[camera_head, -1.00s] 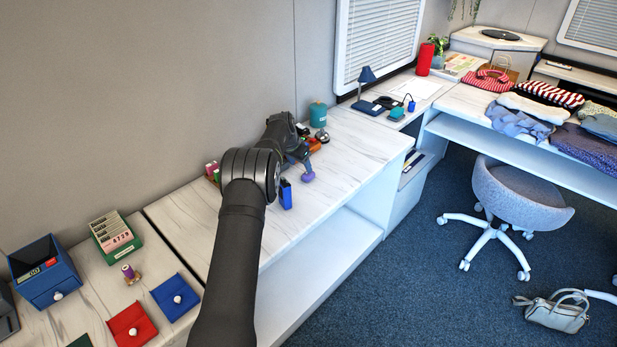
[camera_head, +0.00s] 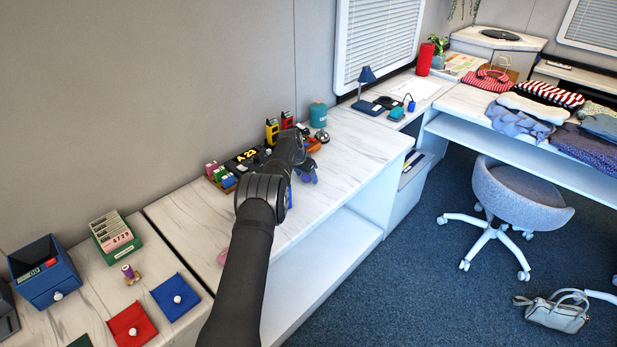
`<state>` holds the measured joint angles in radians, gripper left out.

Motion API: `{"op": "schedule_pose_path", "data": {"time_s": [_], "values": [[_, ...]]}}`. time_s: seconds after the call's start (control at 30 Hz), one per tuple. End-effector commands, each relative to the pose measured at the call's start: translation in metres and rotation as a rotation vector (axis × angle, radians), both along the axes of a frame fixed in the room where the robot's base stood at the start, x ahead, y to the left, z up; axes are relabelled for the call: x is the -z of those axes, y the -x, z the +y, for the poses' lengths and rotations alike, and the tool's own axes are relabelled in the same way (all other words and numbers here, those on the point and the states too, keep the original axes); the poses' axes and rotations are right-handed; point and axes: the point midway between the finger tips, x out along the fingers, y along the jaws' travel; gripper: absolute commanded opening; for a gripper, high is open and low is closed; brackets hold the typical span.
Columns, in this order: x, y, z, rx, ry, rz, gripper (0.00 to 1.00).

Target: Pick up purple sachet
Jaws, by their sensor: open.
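My gripper (camera_head: 306,172) is at the end of my dark arm, over the right part of the white marble-look counter (camera_head: 350,160). It is open. A small purple patch, which may be the purple sachet (camera_head: 298,171), shows right at the fingers. I cannot tell whether it lies between them or beside them. A blue upright thing (camera_head: 290,196) shows just below, mostly hidden by my arm.
A tray of small coloured things (camera_head: 222,176) and a black display reading A 23 (camera_head: 246,155) stand by the wall, left of my gripper. Yellow (camera_head: 272,131) and red (camera_head: 287,121) items and a teal canister (camera_head: 318,114) stand behind. A pink thing (camera_head: 223,257) lies at the front left.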

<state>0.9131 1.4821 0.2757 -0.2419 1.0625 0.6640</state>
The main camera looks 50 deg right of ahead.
Motion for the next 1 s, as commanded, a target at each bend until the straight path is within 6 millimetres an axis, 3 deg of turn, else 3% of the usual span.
{"op": "schedule_pose_path", "data": {"time_s": [0.07, 0.3, 0.33, 0.73, 0.97, 1.0], "values": [[0.000, 0.000, 0.000, 0.000, 0.000, 0.000, 0.62], [0.000, 0.000, 0.000, 0.000, 0.000, 0.000, 0.17], [0.000, 0.000, 0.000, 0.000, 0.000, 0.000, 0.14], [-0.008, 0.000, 0.000, 0.000, 0.001, 0.000, 0.14], [-0.046, -0.001, -0.001, -0.001, 0.003, -0.002, 0.14], [-0.047, 0.007, -0.001, 0.001, -0.001, 0.001, 0.14]]}}
